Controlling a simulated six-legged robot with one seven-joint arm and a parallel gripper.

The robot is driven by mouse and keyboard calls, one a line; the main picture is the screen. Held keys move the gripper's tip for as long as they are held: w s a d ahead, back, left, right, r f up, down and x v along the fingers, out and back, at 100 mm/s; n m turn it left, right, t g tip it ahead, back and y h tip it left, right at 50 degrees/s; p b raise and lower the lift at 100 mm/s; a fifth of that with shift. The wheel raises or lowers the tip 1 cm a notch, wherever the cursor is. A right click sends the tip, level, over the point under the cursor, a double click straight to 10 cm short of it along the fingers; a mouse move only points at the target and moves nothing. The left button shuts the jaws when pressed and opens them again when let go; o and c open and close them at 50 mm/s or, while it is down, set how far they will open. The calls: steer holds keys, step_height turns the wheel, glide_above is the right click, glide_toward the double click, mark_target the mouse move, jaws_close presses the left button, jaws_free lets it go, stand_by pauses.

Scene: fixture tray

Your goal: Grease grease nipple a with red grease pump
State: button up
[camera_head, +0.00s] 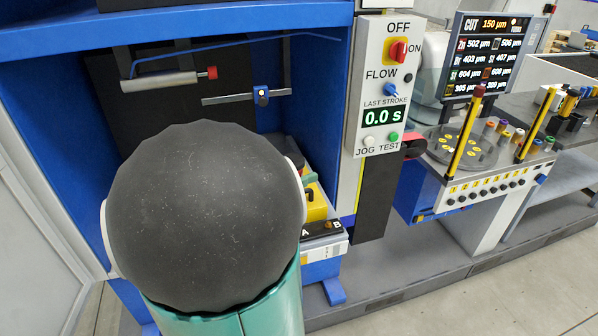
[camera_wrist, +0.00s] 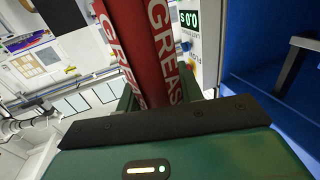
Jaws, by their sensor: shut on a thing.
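The red grease pump (camera_wrist: 136,50) fills the middle of the wrist view, with "GREASE" in white letters along it. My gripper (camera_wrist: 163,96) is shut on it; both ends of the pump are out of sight. In the head view my dark round arm joint and green arm link hide the gripper and pump. Labels A (camera_head: 305,232) and B sit on a black strip at the front of a fixture, just right of my arm. Grease nipple a itself cannot be made out; my arm covers part of that area.
A blue cabinet frame (camera_head: 200,30) surrounds the fixture. A grey cylinder with a red tip (camera_head: 165,84) hangs inside. A control panel (camera_head: 388,85) reading 0.0 s stands to the right. Beyond it are a rotary table (camera_head: 458,146) and yellow posts (camera_head: 465,140).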

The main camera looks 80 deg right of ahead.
steer(key=s+a+r, duration=0.1)
steer(key=a+r, duration=0.2)
steer(key=a, duration=0.2)
steer(key=shift+a, duration=0.3)
steer(key=shift+s, duration=0.1)
stand_by(0.8)
